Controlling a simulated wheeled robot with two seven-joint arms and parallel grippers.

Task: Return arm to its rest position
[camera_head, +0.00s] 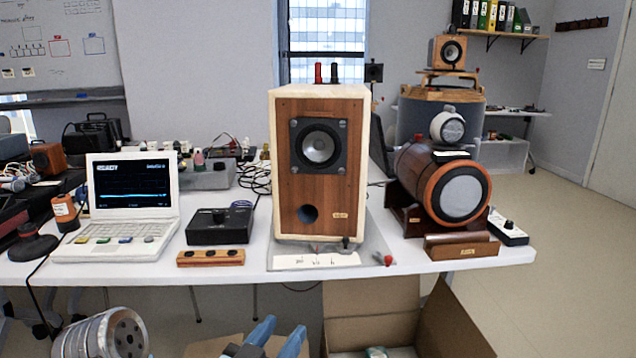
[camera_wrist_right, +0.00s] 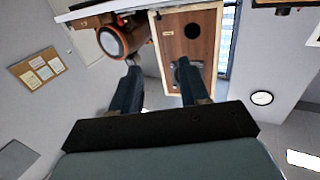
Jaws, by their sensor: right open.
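My right gripper (camera_head: 277,332) shows at the bottom of the head view, with two blue fingers spread apart and nothing between them. It is low, in front of the table's front edge and apart from the things on it. In the right wrist view (camera_wrist_right: 156,75) the fingers are also apart and empty, and the scene appears upside down. The wooden speaker (camera_head: 335,190) stands upright on the table, and it also shows beyond the fingers (camera_wrist_right: 190,45). No gripper fingers of my left arm can be seen.
The white table (camera_head: 400,262) carries a laptop (camera_head: 132,205), a black box (camera_head: 219,226) and an orange-rimmed cylindrical speaker (camera_head: 440,190). An open cardboard box (camera_head: 372,328) stands below the table, right of the gripper. Floor at the right is clear.

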